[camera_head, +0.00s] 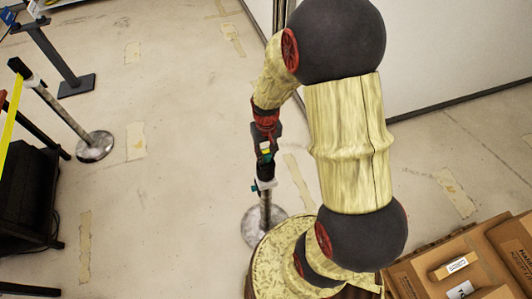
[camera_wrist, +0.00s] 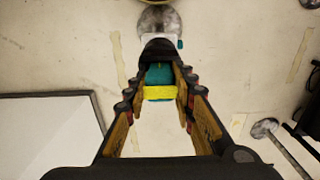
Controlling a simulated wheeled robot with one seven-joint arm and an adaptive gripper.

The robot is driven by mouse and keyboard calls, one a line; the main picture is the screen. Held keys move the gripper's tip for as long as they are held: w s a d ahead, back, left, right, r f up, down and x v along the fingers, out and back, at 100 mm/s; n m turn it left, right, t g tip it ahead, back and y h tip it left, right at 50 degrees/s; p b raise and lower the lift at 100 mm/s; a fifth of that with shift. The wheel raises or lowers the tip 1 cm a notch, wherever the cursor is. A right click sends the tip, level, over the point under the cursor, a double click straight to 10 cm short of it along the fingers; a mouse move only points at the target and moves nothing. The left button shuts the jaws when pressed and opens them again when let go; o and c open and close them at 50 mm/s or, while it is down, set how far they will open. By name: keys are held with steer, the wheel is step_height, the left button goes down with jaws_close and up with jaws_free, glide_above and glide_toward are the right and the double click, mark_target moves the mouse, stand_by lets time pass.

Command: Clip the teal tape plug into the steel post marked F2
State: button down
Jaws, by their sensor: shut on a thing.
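My gripper (camera_head: 265,146) hangs over a steel post (camera_head: 265,207) with a dark head and a white collar. It is shut on the teal tape plug (camera_wrist: 158,75), which has a yellow band (camera_wrist: 160,92) across its near side. In the wrist view the plug sits between the fingers, right against the post's dark head (camera_wrist: 160,48). I cannot tell whether it is seated or only beside it. The post's round base (camera_wrist: 160,18) shows at the top of the wrist view. No F2 mark is readable, and my fingers hide part of the plug.
Another steel post (camera_head: 61,110) with yellow tape (camera_head: 9,127) and a black post (camera_head: 55,55) stand at the left. Cardboard boxes (camera_head: 470,262) fill the lower right. A white wall (camera_head: 450,45) is behind my arm. The middle floor is clear.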

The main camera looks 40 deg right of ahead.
mark_target(266, 152)
steer(key=shift+f, duration=0.2)
stand_by(0.5)
steer(key=shift+r, duration=0.2)
stand_by(2.8)
steer(key=shift+r+p, duration=0.35)
steer(key=shift+p, duration=0.2)
steer(key=shift+r, duration=0.3)
steer(key=shift+f+b, duration=0.3)
steer(key=shift+f, duration=0.55)
stand_by(0.6)
steer(key=c, duration=1.8)
jaws_free()
steer(key=shift+o, duration=0.2)
steer(key=shift+r+p, duration=4.05)
steer(key=shift+r, duration=1.5)
